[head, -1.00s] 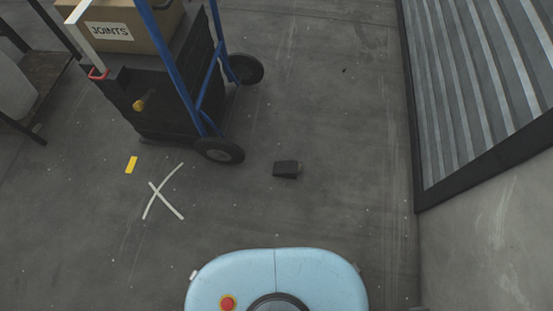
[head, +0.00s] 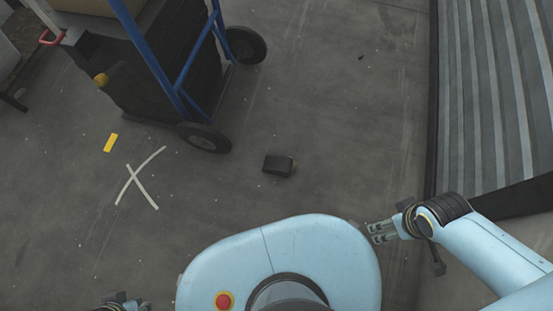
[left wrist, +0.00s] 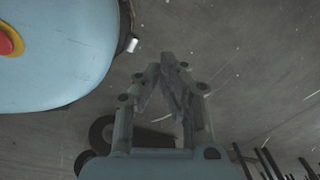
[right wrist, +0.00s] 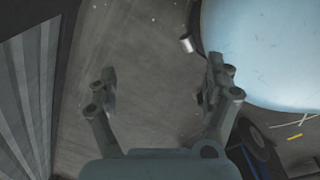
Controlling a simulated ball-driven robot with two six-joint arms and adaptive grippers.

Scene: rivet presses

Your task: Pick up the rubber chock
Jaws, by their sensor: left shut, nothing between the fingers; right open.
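The rubber chock (head: 278,165) is a small dark block lying on the grey floor, ahead of my light blue base in the head view. I cannot make it out in either wrist view. My right gripper (head: 373,232) is low at the right of my base, to the right of and nearer than the chock, and apart from it. In the right wrist view its fingers (right wrist: 160,75) are spread with only floor between them. My left gripper (head: 118,302) just shows at the bottom edge. In the left wrist view its fingers (left wrist: 168,62) meet and hold nothing.
A blue hand truck (head: 160,70) with a dark load stands at the upper left, its near wheel (head: 204,138) left of the chock. A ribbed shutter (head: 490,100) is at the right. Floor around the chock is clear.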

